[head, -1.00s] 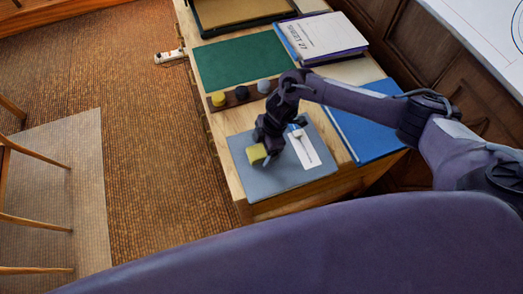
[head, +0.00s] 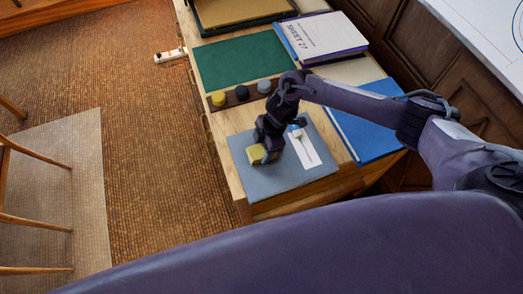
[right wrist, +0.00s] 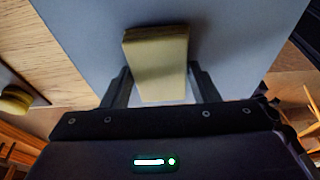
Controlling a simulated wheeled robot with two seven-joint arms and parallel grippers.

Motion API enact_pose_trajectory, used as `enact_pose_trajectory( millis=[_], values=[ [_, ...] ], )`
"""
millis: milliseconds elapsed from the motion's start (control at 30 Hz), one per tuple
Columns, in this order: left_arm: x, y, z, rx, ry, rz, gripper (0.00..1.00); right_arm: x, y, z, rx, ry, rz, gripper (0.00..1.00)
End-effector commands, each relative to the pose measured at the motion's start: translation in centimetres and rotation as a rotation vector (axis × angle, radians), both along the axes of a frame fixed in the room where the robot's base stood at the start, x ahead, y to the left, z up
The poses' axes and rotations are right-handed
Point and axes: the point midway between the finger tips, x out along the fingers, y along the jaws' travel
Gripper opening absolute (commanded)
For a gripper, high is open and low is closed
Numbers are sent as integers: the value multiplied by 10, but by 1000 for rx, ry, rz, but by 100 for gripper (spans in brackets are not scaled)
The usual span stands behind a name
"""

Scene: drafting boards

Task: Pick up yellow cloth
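The yellow cloth (head: 256,154) is a small block-like yellow piece at the front left of the grey mat (head: 240,175) on the desk. My right gripper (head: 265,150) is at the cloth, pointing down. In the right wrist view, the cloth (right wrist: 158,60) lies between the two spread fingers of the gripper (right wrist: 158,70). The fingers look open, one on each side of it; whether they touch it is hard to tell. My left gripper is not in view.
A white card (head: 304,150) lies right of the gripper on the mat. Behind are a dark strip (head: 242,95) with round pieces, a green mat (head: 245,60), a blue folder (head: 365,130) and papers (head: 325,36). The desk's front and left edges are close.

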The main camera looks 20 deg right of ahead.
Motion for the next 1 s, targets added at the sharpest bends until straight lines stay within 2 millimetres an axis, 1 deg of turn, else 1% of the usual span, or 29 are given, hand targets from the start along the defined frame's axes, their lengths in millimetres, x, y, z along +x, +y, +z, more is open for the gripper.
enact_pose_trajectory(
  millis=[33,100,367,467,567,667,933,1000],
  values=[
    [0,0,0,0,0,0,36,0,0,0,0,0,0,38],
    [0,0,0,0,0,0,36,0,0,0,0,0,0,32],
    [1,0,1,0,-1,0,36,0,0,2,0,-1,1,32],
    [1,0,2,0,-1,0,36,1,0,8,1,-2,1,32],
    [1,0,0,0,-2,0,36,1,0,20,2,-3,1,32],
    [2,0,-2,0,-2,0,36,2,0,41,2,-7,3,32],
    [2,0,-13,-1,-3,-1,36,2,0,124,0,-9,3,32],
    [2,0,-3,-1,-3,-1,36,3,-1,150,-3,-11,3,32]
  ],
)
